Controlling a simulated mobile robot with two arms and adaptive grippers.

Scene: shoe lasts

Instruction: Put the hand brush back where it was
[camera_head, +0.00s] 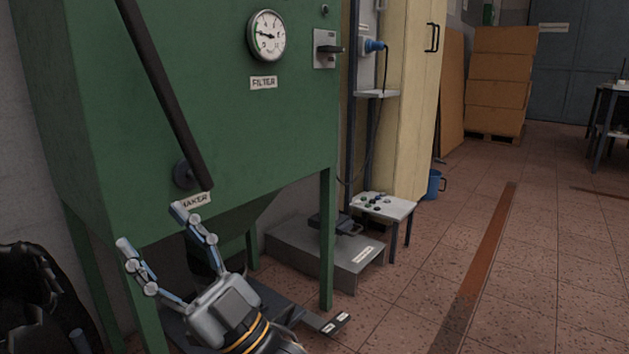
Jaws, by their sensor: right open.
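I cannot make out the hand brush for certain in the head view. My right gripper (155,228) is at the lower left, in front of the green filter cabinet (120,130). Its two fingers are spread apart with nothing between them. The fingertips point up and left, just below the label under the long dark lever (165,90). A dark shape partly shows behind the gripper, and I cannot tell what it is. My left gripper is not seen.
A grey box (300,245) with a dark item on top stands on the floor right of the gripper. A small table (383,207) with knobs and a blue bucket (435,184) stand beyond. Stacked cartons (500,80) are at the back.

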